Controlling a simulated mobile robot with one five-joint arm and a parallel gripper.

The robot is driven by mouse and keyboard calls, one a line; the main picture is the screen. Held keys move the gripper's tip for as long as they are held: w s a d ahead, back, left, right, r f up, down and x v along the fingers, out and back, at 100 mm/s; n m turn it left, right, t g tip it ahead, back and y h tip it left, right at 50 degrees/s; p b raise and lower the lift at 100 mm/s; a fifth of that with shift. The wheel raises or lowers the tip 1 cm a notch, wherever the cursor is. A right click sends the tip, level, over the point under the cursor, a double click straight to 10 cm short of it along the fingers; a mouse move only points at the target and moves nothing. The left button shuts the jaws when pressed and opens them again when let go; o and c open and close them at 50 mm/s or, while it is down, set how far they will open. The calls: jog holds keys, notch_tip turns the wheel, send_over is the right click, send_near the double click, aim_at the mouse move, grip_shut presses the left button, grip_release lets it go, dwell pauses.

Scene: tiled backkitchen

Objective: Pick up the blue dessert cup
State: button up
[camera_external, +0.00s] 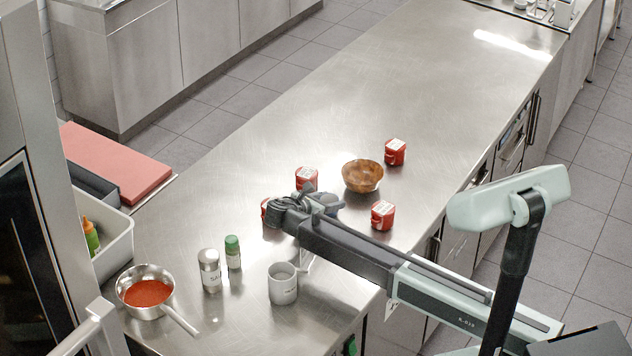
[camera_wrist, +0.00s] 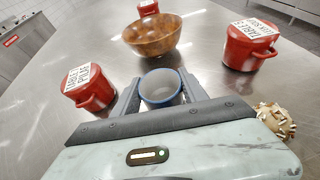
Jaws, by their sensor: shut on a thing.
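The blue dessert cup (camera_wrist: 161,87) is a small round cup with a blue rim and a pale inside. In the wrist view it stands upright between the two fingers of my gripper (camera_wrist: 160,95), which is shut on it. In the external view my gripper (camera_external: 318,200) is low over the steel counter, and the cup (camera_external: 328,203) shows only as a partly hidden blue-grey shape. I cannot tell whether the cup touches the counter.
A wooden bowl (camera_wrist: 152,35) is just ahead. Red lidded pots stand left (camera_wrist: 88,87), right (camera_wrist: 250,45) and behind it (camera_wrist: 148,8). A pastry (camera_wrist: 275,120) lies right of my gripper. A mug (camera_external: 283,284), shakers (camera_external: 210,270) and saucepan (camera_external: 147,293) stand nearer.

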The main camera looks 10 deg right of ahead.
jog(key=shift+r, duration=0.1)
jog(key=shift+r+p, duration=0.25)
jog(key=shift+p, duration=0.15)
notch_tip(320, 180, up, 3)
jog(key=p, duration=0.3)
jog(key=s+d, duration=0.2)
jog(key=s, duration=0.3)
jog(key=s+d+r, duration=0.1)
jog(key=s+d, duration=0.1)
jog(key=s, duration=0.2)
jog(key=s+d+p, duration=0.1)
jog(key=s+d, duration=0.1)
jog(key=s, duration=0.3)
jog(key=shift+s+d+r, duration=0.15)
jog(key=shift+s+d, duration=0.1)
jog(key=shift+s, duration=0.1)
